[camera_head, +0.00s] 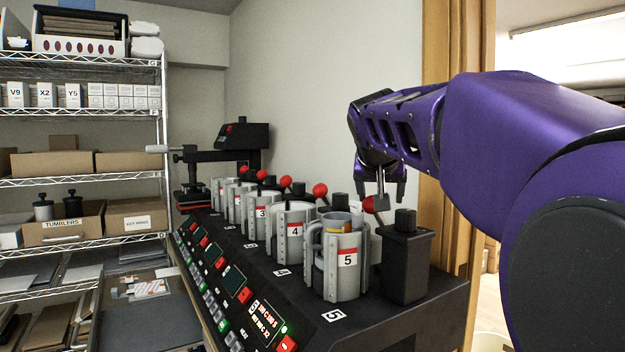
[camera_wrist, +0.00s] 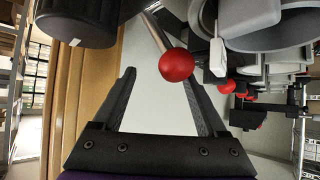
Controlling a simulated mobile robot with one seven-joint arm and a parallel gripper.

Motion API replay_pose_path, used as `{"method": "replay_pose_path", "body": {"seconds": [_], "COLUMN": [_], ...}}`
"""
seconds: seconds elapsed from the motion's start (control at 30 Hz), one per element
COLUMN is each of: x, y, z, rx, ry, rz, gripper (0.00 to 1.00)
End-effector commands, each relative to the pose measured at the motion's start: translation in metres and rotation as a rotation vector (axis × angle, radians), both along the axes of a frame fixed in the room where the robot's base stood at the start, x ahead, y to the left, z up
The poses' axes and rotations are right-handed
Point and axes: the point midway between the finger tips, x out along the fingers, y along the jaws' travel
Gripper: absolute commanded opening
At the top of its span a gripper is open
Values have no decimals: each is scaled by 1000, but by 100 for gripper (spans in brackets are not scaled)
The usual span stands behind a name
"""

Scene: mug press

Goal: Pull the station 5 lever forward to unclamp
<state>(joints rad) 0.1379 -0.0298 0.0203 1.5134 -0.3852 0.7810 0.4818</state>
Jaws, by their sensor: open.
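Station 5 (camera_head: 347,262) is the nearest press, a grey clamp with a red "5" label around a grey mug. Its lever has a red ball knob (camera_head: 369,204) beside a black block (camera_head: 405,262). My gripper (camera_head: 381,197) is open, pointing down over the lever at the right end of the row. In the wrist view the red knob (camera_wrist: 176,65) and its metal shaft (camera_wrist: 155,33) show at the open fingertips (camera_wrist: 160,74). The knob overlaps the right finger's tip; I cannot tell whether it touches. The lever's base is hidden in the head view.
Station 4 (camera_head: 291,230) and several similar stations with red-knobbed levers run back to the left. A black press machine (camera_head: 240,137) stands at the far end. A sloped control panel (camera_head: 235,285) lies in front. A wooden door frame (camera_head: 462,150) is behind my arm.

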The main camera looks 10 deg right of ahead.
Motion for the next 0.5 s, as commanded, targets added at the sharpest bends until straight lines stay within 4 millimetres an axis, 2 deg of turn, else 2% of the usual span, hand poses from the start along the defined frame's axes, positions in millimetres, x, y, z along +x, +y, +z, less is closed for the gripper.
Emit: {"method": "replay_pose_path", "body": {"seconds": [0.03, 0.5], "x": [-1, -12], "y": [1, 6], "z": [8, 54], "rx": [0, 0], "ry": [-1, -1], "rz": [1, 0], "gripper": [75, 75]}}
